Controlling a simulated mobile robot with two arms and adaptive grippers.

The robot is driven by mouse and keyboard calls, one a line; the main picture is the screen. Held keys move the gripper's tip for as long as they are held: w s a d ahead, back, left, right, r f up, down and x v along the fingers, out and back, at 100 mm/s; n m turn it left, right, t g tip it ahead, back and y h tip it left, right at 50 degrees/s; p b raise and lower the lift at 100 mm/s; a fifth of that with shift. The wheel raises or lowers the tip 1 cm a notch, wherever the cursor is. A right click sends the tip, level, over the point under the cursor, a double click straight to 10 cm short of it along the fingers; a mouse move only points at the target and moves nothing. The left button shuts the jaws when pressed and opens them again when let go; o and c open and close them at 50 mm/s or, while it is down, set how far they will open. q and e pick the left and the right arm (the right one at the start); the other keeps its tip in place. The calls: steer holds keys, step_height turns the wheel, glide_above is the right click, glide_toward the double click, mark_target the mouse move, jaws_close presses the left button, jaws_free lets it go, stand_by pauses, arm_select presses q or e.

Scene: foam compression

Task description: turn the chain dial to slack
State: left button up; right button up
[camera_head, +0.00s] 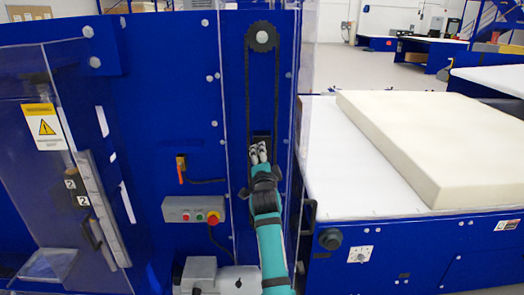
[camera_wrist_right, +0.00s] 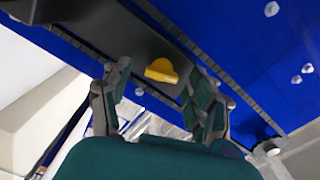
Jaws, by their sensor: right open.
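A yellow knob (camera_wrist_right: 162,70), which looks like the chain dial, sits on a dark plate (camera_wrist_right: 118,30) between two runs of chain (camera_wrist_right: 238,92) in the right wrist view. My right gripper (camera_wrist_right: 160,98) is open, with one finger to each side of the knob in that view; I cannot tell whether either finger touches it. In the head view my right gripper (camera_head: 259,150) is at the lower part of the chain loop (camera_head: 277,95), in front of the dark plate (camera_head: 262,137), and hides the knob. My left gripper is not in view.
A sprocket (camera_head: 262,37) carries the chain at the top of the blue machine panel (camera_head: 190,110). A clear guard edge (camera_head: 222,120) runs left of the chain. A control box (camera_head: 193,209) with a red button is lower left. A foam block (camera_head: 440,130) lies on the white table at right.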

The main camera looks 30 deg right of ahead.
steer(key=shift+w+r, duration=0.1)
steer(key=shift+r, duration=0.1)
steer(key=shift+c, duration=1.2)
steer(key=shift+d, duration=0.1)
steer(key=c, duration=0.9)
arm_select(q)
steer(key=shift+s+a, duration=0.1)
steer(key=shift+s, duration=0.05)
